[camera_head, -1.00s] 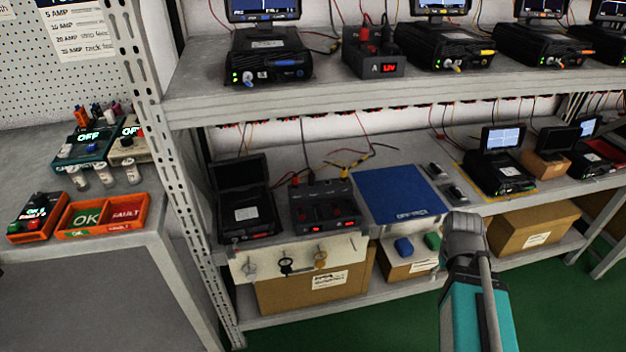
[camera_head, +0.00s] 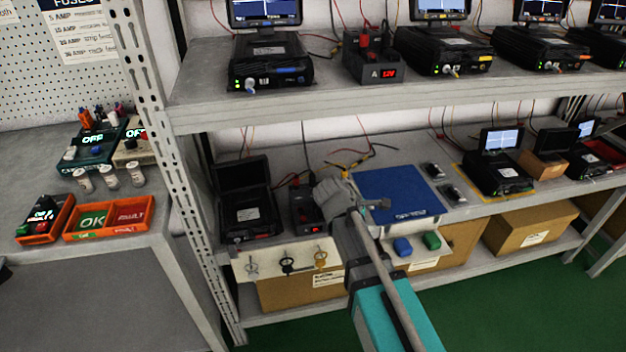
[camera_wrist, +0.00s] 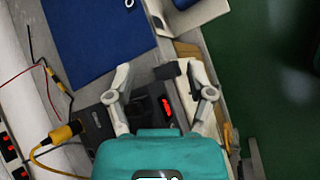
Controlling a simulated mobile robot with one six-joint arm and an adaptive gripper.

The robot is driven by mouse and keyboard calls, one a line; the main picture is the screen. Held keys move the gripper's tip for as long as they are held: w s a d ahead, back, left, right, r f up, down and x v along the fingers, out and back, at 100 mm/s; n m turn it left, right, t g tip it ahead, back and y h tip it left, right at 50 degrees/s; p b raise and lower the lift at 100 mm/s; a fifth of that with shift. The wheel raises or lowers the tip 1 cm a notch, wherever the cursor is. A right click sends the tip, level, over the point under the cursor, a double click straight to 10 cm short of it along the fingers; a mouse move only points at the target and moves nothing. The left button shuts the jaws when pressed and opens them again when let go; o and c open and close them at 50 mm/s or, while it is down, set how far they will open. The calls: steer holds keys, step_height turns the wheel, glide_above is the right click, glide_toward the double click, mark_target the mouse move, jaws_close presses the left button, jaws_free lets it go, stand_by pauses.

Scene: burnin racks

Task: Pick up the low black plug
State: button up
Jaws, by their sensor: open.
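A black plug-like piece with a round end (camera_head: 288,264) hangs on the white panel (camera_head: 305,255) below the lower shelf's front edge, between a grey one (camera_head: 252,265) and a yellow one (camera_head: 320,259). My gripper (camera_head: 350,192) is up and to the right of it in the head view, in front of the black power unit. In the wrist view the fingers of my gripper (camera_wrist: 161,74) are spread apart. A small dark block (camera_wrist: 167,70) shows between them; I cannot tell what it is.
The black power unit (camera_head: 302,212) with a red display lies beneath my gripper. A blue mat (camera_head: 395,190) lies to its right, a black case (camera_head: 247,215) to its left. Blue (camera_head: 402,246) and green (camera_head: 433,241) pieces sit at the front.

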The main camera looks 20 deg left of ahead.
steer(key=a+r+n+t, duration=0.1)
steer(key=a+n, duration=0.1)
steer(key=a, duration=0.3)
steer(key=a+r+n+t, duration=0.1)
steer(key=a+r+n, duration=0.1)
steer(key=a+n, duration=0.1)
steer(key=s+a+r+n+t+p, duration=0.1)
steer(key=a+r+n+t, duration=0.1)
steer(key=a, duration=0.4)
steer(key=shift+a+n, duration=0.3)
steer(key=shift+a, duration=0.05)
steer(key=s+a+r+n+t, duration=0.1)
steer(key=a+r+n, duration=0.1)
steer(key=a, duration=0.2)
steer(key=s+a+r+n+t, duration=0.1)
steer(key=s+a+n+t, duration=0.1)
steer(key=a, duration=0.3)
steer(key=shift+s+a+r+n+y+p, duration=0.3)
steer(key=shift+r+n+y, duration=0.1)
steer(key=shift+n, duration=0.2)
steer(key=shift+w+f, duration=0.1)
steer(key=shift+w, duration=0.05)
steer(key=b, duration=0.3)
glide_toward(311, 176)
steer(key=x, duration=0.3)
steer(key=shift+w+f, duration=0.1)
steer(key=shift+f, duration=0.05)
steer(key=shift+w+d+f, duration=0.15)
steer(key=shift+w+d, duration=0.05)
steer(key=shift+w, duration=0.35)
